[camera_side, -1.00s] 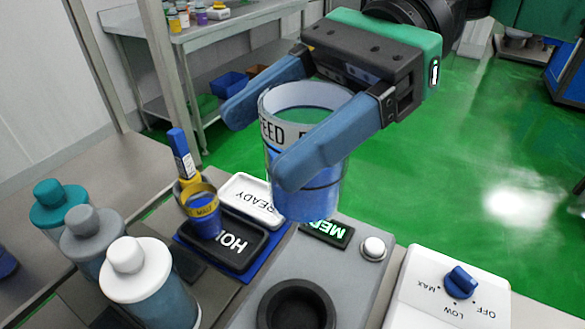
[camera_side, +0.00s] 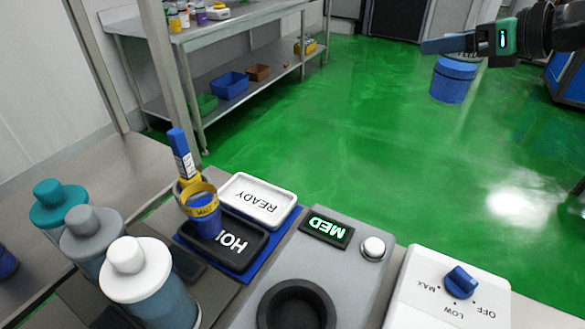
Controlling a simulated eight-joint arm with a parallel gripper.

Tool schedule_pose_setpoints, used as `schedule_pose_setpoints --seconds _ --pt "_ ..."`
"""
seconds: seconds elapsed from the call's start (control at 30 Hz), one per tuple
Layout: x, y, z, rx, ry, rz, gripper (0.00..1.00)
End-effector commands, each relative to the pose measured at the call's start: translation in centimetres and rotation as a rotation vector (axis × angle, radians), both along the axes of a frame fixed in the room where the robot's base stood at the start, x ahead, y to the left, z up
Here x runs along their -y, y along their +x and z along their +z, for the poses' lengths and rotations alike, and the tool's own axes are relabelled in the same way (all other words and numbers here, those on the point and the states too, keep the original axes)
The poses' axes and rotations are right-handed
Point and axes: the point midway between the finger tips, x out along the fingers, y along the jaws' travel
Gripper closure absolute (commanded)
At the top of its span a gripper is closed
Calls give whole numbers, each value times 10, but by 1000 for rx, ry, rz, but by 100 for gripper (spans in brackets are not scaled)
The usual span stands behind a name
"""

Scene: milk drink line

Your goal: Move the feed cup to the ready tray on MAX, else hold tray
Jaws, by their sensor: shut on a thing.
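My gripper (camera_side: 432,46) is at the upper right, seen from the side, with its fingers pointing left. It is shut on the blue feed cup (camera_side: 452,82), which hangs upright in the air, well clear of the bench. The white ready tray (camera_side: 285,205), marked READY, lies at centre left and looks empty. The black hold tray (camera_side: 262,243), marked HOLD with its end hidden, lies in front of it. A blue cup with a yellow band marked MALT (camera_side: 204,212) covers the hold tray's left end. The lit display (camera_side: 326,228) reads MED.
A grey machine has a round black well (camera_side: 297,308) and a pale button (camera_side: 373,248). A white box (camera_side: 425,308) carries a blue knob (camera_side: 460,281) with MAX, LOW and OFF marks. Capped bottles (camera_side: 148,285) stand at left. A steel shelf (camera_side: 240,35) stands behind.

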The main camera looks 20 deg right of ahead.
Motion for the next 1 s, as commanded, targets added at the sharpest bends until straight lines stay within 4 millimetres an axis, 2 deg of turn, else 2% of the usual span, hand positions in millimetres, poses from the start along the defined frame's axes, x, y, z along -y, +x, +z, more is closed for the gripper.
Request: schedule_pose_setpoints --seconds 0.13,0.27,0.4,0.5,0.6,0.73,0.83,1.0 --pt "-65 -10 -1 -1 2 270 100" --pt "-130 -35 0 -1 1 575 100" --pt "-192 -76 5 -1 1 912 100" --pt "-225 -109 10 -1 0 1135 100" --pt "-248 -139 14 -1 -2 1321 100" --pt "-265 -167 18 -1 -1 1487 100" --pt "-270 -179 20 -1 -1 1555 100" --pt "-272 -183 21 -1 -2 1580 100"
